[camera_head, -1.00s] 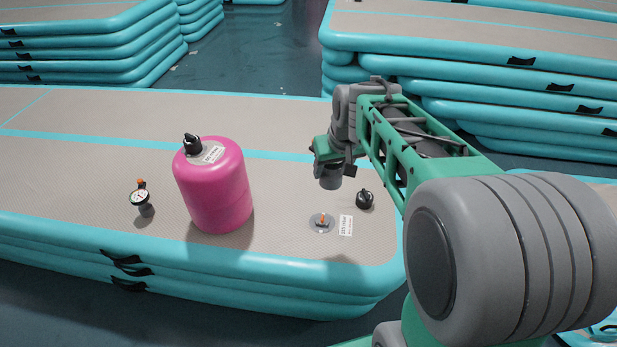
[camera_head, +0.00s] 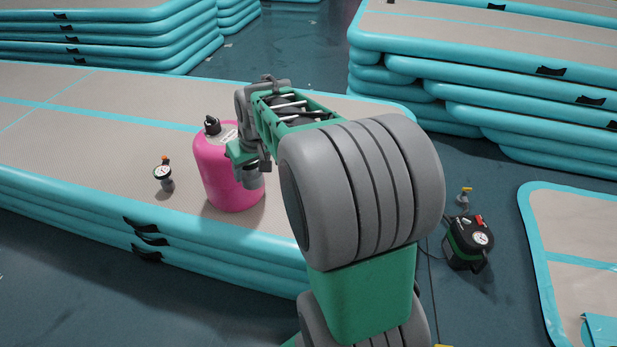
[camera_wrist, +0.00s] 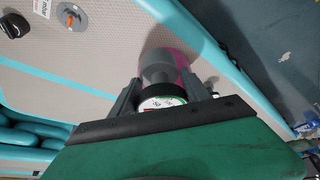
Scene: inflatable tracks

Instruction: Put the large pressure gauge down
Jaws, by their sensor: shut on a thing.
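In the wrist view, my gripper (camera_wrist: 160,90) is shut on the large pressure gauge (camera_wrist: 162,102), which has a white dial, a black rim and a grey cylindrical body between the fingers. In the head view, my gripper (camera_head: 248,158) hangs over the mat, overlapping the right side of the pink cylinder. The gauge's grey body (camera_head: 253,179) shows below it; its dial is hidden there. I cannot tell whether the gauge touches anything.
A pink cylinder (camera_head: 222,178) with a black knob stands on the stacked mat (camera_head: 100,165). A smaller gauge (camera_head: 163,174) stands to its left. The wrist view shows an orange-centred valve (camera_wrist: 72,17) and black cap (camera_wrist: 13,25). A black pump (camera_head: 468,243) sits on the floor at right.

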